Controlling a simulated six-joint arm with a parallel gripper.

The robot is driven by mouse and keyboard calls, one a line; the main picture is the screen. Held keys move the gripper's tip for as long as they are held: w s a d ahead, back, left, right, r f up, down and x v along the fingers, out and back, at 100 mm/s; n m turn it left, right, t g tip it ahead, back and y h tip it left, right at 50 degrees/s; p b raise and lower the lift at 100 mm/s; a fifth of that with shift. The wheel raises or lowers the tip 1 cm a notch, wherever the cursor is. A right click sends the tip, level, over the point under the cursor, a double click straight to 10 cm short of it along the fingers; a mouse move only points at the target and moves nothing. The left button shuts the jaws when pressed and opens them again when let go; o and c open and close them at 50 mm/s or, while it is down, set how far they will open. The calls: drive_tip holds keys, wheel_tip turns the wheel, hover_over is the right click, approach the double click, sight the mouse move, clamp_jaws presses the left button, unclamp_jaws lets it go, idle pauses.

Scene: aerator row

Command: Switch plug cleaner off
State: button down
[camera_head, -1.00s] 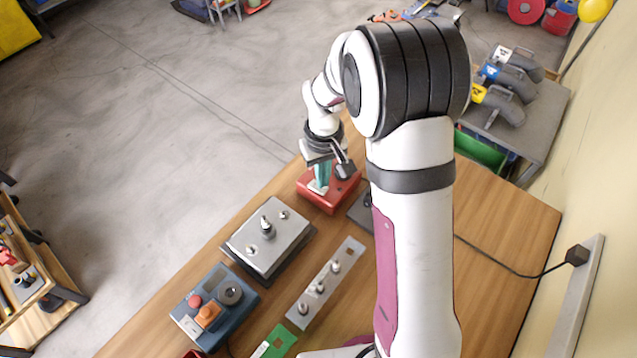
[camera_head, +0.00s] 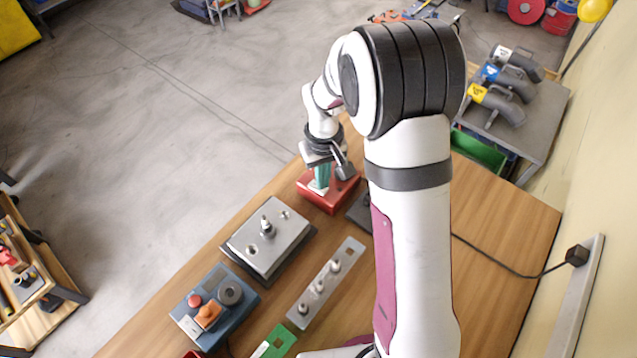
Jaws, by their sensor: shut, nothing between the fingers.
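A red box (camera_head: 326,204) sits near the far left edge of the wooden table. My gripper (camera_head: 319,188) points down at its top and is shut, with nothing visible in it. Its teal fingers end at or just above the box's light top plate; I cannot tell if they touch. The arm hides part of the box's top, and no switch on it can be made out. A blue control box (camera_head: 222,302) at the near left has a red button, an orange switch and a dark knob. I cannot tell for sure which box is the plug cleaner.
A grey metal plate on a dark base (camera_head: 268,240) stands between the two boxes. A grey strip with several pegs (camera_head: 326,283) and a green piece (camera_head: 276,342) lie nearer. A black cable (camera_head: 500,267) runs to a wall plug.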

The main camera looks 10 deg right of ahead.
drive_tip(key=shift+f, duration=0.6)
drive_tip(key=shift+r, duration=3.55)
drive_tip(key=s+r+m+y, duration=0.1)
drive_tip(key=s+r+m, duration=0.3)
drive_tip(key=s, duration=0.9)
drive_tip(key=s+r+m, duration=0.4)
drive_tip(key=s, duration=0.9)
drive_tip(key=shift+d+r+m+y, duration=0.2)
drive_tip(key=shift+r+m+y, duration=0.1)
drive_tip(key=shift+y, duration=0.1)
